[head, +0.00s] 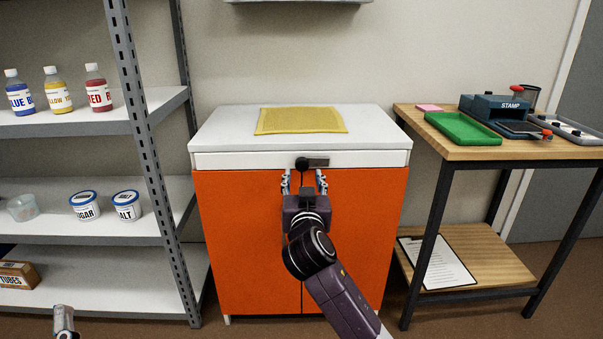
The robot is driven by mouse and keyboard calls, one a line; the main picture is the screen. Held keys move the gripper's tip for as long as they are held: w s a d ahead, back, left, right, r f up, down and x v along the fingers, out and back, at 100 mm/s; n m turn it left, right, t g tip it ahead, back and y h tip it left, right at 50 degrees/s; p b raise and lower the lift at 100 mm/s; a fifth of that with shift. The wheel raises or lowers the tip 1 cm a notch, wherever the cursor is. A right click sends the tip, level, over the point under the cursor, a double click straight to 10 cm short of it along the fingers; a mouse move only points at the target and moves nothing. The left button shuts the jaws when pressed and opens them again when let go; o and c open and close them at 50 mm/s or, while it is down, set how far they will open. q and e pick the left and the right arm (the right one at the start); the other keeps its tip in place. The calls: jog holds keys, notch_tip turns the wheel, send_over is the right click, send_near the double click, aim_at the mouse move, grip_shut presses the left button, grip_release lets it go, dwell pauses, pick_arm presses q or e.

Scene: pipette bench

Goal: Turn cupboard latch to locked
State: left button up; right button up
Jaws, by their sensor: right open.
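The orange cupboard (245,240) has two doors and a white top, and stands against the wall in the middle of the head view. Its latch (318,162) shows at the top of the door seam as a dark round knob with a grey bar lying level to the right. My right gripper (304,176) is open in front of the doors, just below the latch, with one finger on each side of the seam. I cannot tell whether it touches anything. Only a small metal part of my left gripper (64,320) shows at the bottom left.
A yellow mat (300,120) lies on the cupboard top. A metal shelf (90,190) with bottles and tubs stands at the left. A wooden table (480,148) with a green tray (464,127) and a stamp press (495,106) stands at the right.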

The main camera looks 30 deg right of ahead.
aim_at(302, 167)
pick_arm(q)
jog(key=s+r+t+h+b, duration=0.1)
jog(key=s+r+t, duration=0.2)
jog(key=s+r, duration=0.1)
jog(key=shift+a+r, duration=0.25)
pick_arm(e)
jog(key=shift+x, duration=2.7)
jog(key=shift+f, duration=0.1)
grip_shut()
